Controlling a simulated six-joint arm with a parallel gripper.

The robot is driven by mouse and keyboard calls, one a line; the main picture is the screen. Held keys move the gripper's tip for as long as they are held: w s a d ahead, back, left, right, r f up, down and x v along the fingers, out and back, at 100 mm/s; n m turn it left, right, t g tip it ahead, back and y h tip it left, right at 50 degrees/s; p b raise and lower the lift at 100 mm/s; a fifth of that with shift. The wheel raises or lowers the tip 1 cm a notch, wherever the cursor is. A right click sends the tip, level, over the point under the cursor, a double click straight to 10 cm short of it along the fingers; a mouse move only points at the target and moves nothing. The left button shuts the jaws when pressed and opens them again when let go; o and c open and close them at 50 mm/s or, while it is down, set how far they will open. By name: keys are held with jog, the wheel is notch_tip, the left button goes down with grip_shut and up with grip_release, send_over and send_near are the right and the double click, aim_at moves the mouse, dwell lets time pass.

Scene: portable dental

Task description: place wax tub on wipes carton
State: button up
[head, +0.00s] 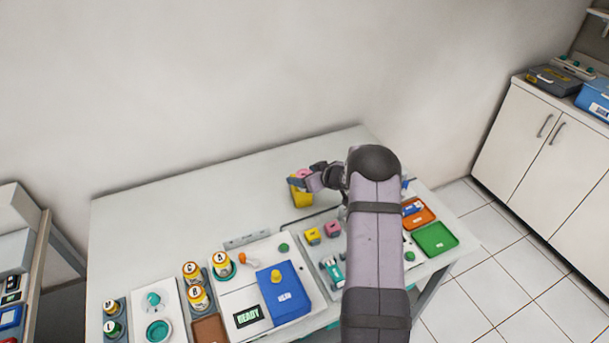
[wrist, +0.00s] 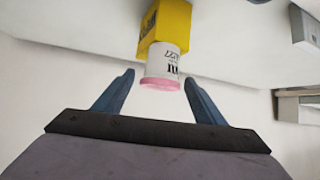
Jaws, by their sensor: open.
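The wax tub, white with dark lettering and a pink lid (wrist: 160,84), stands on the yellow wipes carton (wrist: 168,22) in the wrist view, where the picture is upside down. In the head view the carton (head: 301,198) is at the back of the table, with the pink lid (head: 304,173) above it, partly hidden by my gripper. My gripper (wrist: 158,78) is open, with one blue finger on each side of the tub's lid end and a visible gap on both sides. In the head view it (head: 306,181) is beside the tub, at its right.
Nearer on the table are a blue case (head: 284,290), several labelled bottles, small yellow and pink blocks (head: 332,229), an orange tray (head: 418,212) and a green tray (head: 435,239). The back left of the table (head: 190,225) is clear. A wall stands behind.

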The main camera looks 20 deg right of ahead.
jog(key=shift+r, duration=0.2)
jog(key=b+v, duration=0.2)
jog(key=v, duration=1)
jog(key=shift+a+r, duration=0.1)
jog(key=s+a+m+g+h, duration=0.1)
jog(key=s+a+g, duration=0.2)
jog(key=s+a, duration=0.4)
jog(key=s+a+g, duration=0.4)
jog(key=s+a, duration=0.3)
jog(key=s, duration=0.6)
jog(key=s+a+m+g+h, duration=0.1)
jog(key=s+a+g, duration=0.3)
jog(key=s+a, duration=0.3)
jog(key=s+f, duration=0.1)
jog(key=s, duration=0.3)
jog(key=shift+m+h, duration=0.3)
jog(key=shift+w, duration=0.1)
